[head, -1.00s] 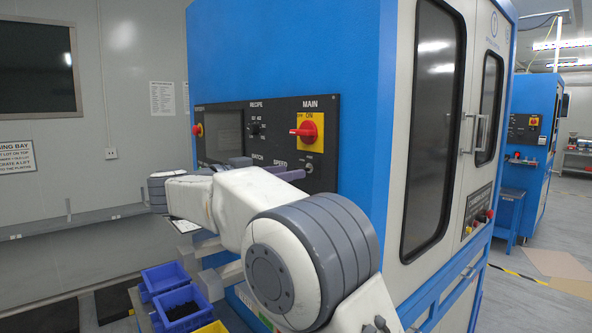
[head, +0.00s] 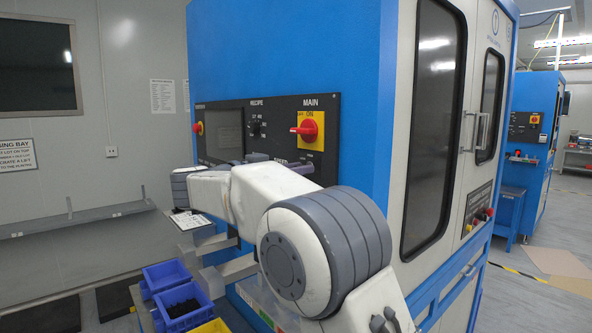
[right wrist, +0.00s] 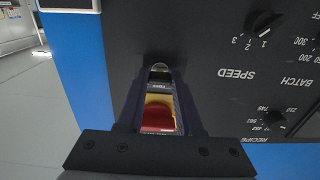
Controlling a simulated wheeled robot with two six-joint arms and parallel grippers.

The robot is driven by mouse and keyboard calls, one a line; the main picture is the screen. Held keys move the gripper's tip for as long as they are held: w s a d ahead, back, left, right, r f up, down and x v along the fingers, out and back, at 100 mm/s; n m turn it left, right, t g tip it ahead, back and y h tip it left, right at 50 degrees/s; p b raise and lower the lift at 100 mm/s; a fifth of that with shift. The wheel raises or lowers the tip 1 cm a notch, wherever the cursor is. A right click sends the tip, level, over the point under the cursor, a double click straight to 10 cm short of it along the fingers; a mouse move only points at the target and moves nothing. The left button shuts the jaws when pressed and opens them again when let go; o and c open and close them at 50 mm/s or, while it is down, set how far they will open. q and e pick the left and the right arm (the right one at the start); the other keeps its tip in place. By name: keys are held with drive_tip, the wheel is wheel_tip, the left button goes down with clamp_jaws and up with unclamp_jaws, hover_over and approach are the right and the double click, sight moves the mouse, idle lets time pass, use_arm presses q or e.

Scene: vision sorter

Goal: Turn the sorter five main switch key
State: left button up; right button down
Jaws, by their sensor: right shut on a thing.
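The sorter (head: 365,60) is a tall blue and white machine with a black control panel. Its red main switch handle (head: 307,128) sits on a yellow plate, pointing left under the MAIN label. My right gripper (head: 325,172) is at the panel below that handle and hides the key switch in the head view. In the right wrist view, the silver key switch (right wrist: 160,68) shows between the fingertips, which are shut on the key. The red handle (right wrist: 158,118) shows farther back between the fingers. The key's exact angle is hard to tell. My left gripper is out of view.
Speed (right wrist: 262,25) and recipe knobs (head: 255,128) sit close beside the key. Blue bins (head: 182,303) stand at the lower left near my arm. A grey shelf (head: 75,220) runs along the left wall.

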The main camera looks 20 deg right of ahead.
drive_tip(key=shift+m, duration=0.3)
drive_tip(key=shift+f+m+b, duration=0.1)
drive_tip(key=shift+m+b, duration=4.1)
drive_tip(key=shift+m, duration=4.5)
drive_tip(key=c, duration=0.6)
unclamp_jaws()
drive_tip(key=shift+o, duration=0.2)
drive_tip(key=shift+a, duration=0.15)
drive_tip(key=v, duration=1)
